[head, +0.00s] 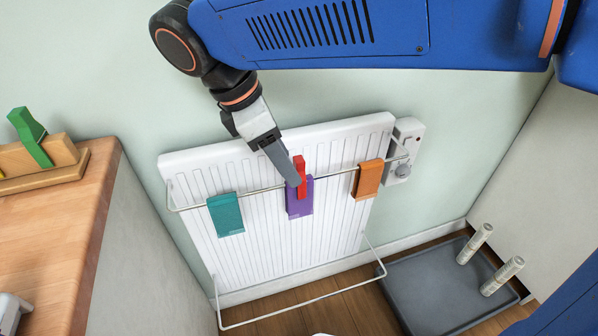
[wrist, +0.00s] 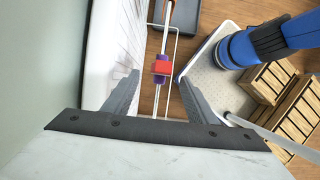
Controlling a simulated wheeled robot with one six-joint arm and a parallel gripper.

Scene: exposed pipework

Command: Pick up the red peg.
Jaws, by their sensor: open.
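The red peg (head: 300,166) sits upright over the rail at the purple cloth (head: 305,207), which hangs on the white rail in front of the radiator. In the wrist view the red peg (wrist: 161,67) shows between and beyond my two fingertips, with bits of the purple cloth (wrist: 162,79) around it. My gripper (head: 291,180) points down at the rail, and a finger overlaps the peg's left side in the head view. In the wrist view my gripper (wrist: 159,77) is open, with a gap on both sides of the peg. Contact is not visible.
A teal cloth (head: 225,214) and an orange cloth (head: 367,180) hang left and right on the rail (head: 262,191). The radiator (head: 255,250) stands close behind. A wooden counter (head: 45,230) with a green clip-like object (head: 29,136) is left; a grey tray (head: 425,290) is lower right.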

